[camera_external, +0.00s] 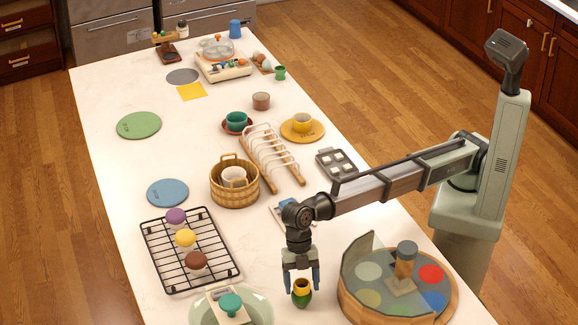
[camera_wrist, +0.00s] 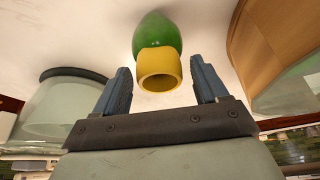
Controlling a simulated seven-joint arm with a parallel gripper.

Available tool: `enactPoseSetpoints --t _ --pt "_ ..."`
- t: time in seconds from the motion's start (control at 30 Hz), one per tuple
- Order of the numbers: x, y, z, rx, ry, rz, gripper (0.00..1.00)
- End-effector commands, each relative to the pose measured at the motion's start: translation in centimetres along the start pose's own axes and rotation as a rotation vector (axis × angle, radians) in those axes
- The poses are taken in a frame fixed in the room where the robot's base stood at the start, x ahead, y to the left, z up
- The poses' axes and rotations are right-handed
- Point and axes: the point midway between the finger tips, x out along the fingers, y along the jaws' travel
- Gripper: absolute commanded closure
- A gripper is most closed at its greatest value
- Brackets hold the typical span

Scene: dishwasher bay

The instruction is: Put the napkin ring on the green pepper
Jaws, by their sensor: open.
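The green pepper (camera_external: 301,300) stands upright on the white counter near its front edge. The yellow napkin ring (camera_external: 302,284) sits at the pepper's top. In the wrist view the ring (camera_wrist: 160,68) touches the end of the pepper (camera_wrist: 154,30), with its hollow opening facing the camera. How far the pepper reaches into the ring cannot be seen. My gripper (camera_external: 301,278) is directly above, pointing down. In the wrist view its open fingers (camera_wrist: 162,82) stand on either side of the ring, with a gap on both sides.
A round wooden tray (camera_external: 438,318) with coloured discs and a clear upright guard stands close right. A pale glass bowl (camera_external: 262,316) with a teal-topped item is close left. A black wire rack (camera_external: 160,270) with several items lies farther left. The counter's left edge is mostly clear.

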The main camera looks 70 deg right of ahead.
Motion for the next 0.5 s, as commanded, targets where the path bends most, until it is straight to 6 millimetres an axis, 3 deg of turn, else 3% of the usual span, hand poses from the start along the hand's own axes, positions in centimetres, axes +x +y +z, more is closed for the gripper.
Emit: enactPoseSetpoints --t 0.17,0.5 --pt "-1.4 0.0 -0.1 0.001 0.0 0.001 0.27" --pt "-7.6 0.1 -0.1 0.0 0.001 0.001 0.27"
